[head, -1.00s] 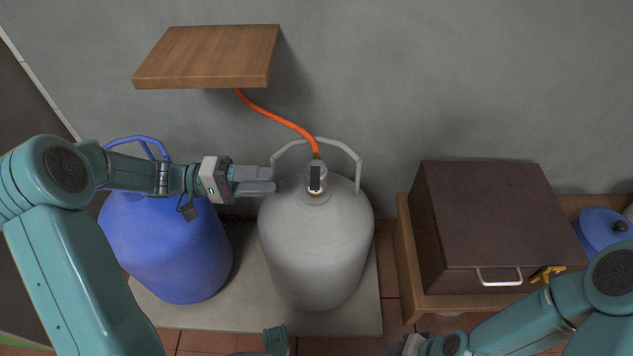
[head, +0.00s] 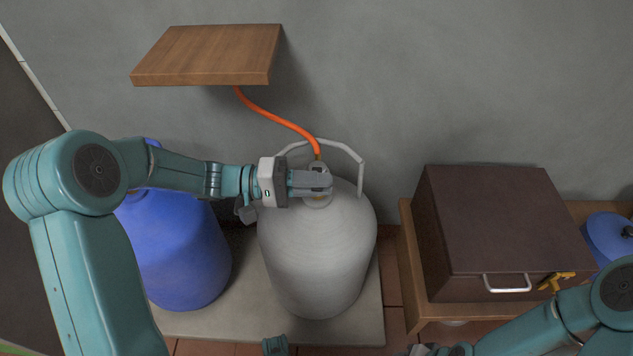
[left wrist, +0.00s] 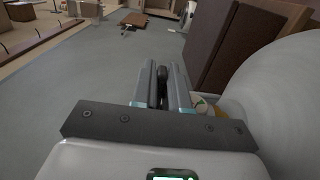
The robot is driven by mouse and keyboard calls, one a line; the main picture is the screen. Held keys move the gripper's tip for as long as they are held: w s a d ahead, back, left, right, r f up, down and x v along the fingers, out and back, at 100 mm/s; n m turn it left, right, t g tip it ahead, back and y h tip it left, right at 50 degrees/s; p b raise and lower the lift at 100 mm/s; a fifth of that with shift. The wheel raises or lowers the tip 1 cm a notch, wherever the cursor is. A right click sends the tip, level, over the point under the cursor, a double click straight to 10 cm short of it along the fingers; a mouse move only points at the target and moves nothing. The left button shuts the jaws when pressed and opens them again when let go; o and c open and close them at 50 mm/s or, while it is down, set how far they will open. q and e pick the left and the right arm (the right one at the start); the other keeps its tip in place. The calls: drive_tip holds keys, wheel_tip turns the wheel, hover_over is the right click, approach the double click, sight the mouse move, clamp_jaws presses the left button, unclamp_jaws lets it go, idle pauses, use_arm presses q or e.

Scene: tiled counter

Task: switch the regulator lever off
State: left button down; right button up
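The grey gas cylinder (head: 318,265) stands upright in the middle of the head view, with a regulator (head: 318,166) on top and an orange hose (head: 272,117) running from it. My left gripper (head: 325,182) is at the regulator and hides most of it from the head camera. In the left wrist view the black regulator lever (left wrist: 163,88) stands between the two fingers of my left gripper (left wrist: 166,75) and fills the narrow gap, so they look shut on it.
A blue cylinder (head: 185,260) stands to the left, partly behind my left arm. A wooden shelf (head: 205,55) juts from the wall above. A brown box (head: 500,215) with a metal handle sits on a wooden stand at right. A blue-lidded pot (head: 608,235) is beyond it.

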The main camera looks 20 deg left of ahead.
sight(317, 167)
drive_tip(key=shift+r, duration=0.1)
